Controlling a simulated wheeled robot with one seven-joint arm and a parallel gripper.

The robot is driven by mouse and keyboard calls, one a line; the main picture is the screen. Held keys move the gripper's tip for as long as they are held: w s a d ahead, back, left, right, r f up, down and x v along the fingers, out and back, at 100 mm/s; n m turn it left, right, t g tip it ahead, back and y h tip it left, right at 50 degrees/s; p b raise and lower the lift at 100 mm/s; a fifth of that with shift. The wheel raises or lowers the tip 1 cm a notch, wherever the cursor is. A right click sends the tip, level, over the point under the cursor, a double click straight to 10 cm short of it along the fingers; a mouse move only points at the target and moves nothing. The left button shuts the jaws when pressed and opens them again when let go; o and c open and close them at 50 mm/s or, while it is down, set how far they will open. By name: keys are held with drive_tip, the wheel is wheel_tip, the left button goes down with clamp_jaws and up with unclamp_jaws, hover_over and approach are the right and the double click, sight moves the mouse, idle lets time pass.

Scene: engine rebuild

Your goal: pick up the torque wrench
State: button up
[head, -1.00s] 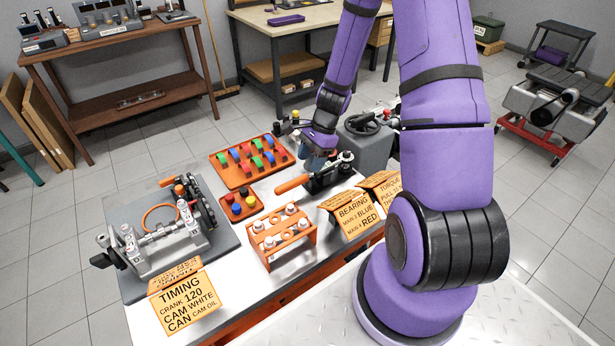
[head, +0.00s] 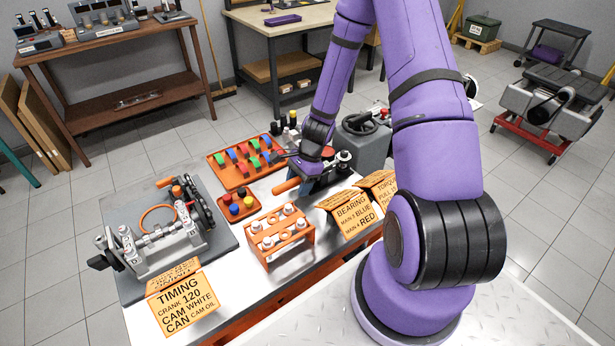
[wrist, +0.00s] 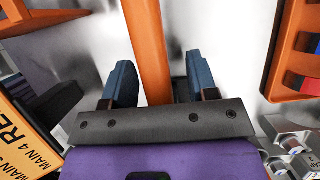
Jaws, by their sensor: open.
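The torque wrench has a long orange handle (head: 287,186), which points left from a dark holder on the bench, and a dark head end at the right (head: 343,157). In the wrist view the orange handle (wrist: 148,40) runs down between the two blue-grey fingers of my gripper (wrist: 160,72). The fingers are apart, one on each side of the handle, with visible gaps. In the head view my purple wrist (head: 308,160) is over the wrench and hides part of it; the fingertips are hard to see there. The height of the fingers relative to the handle is unclear.
An orange tray (head: 222,160) of coloured parts lies behind the handle, with a smaller orange tray (head: 228,214) to its left. An orange rack (head: 283,250) stands in front. Orange sign cards (head: 352,216) line the bench's near edge. A grey machine (head: 370,150) stands behind right.

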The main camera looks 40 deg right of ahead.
drive_tip(key=shift+c, duration=0.2)
clamp_jaws()
drive_tip(key=shift+r, duration=0.15)
wheel_tip(320, 180, up, 10)
drive_tip(key=shift+f, duration=0.1)
idle(0.5)
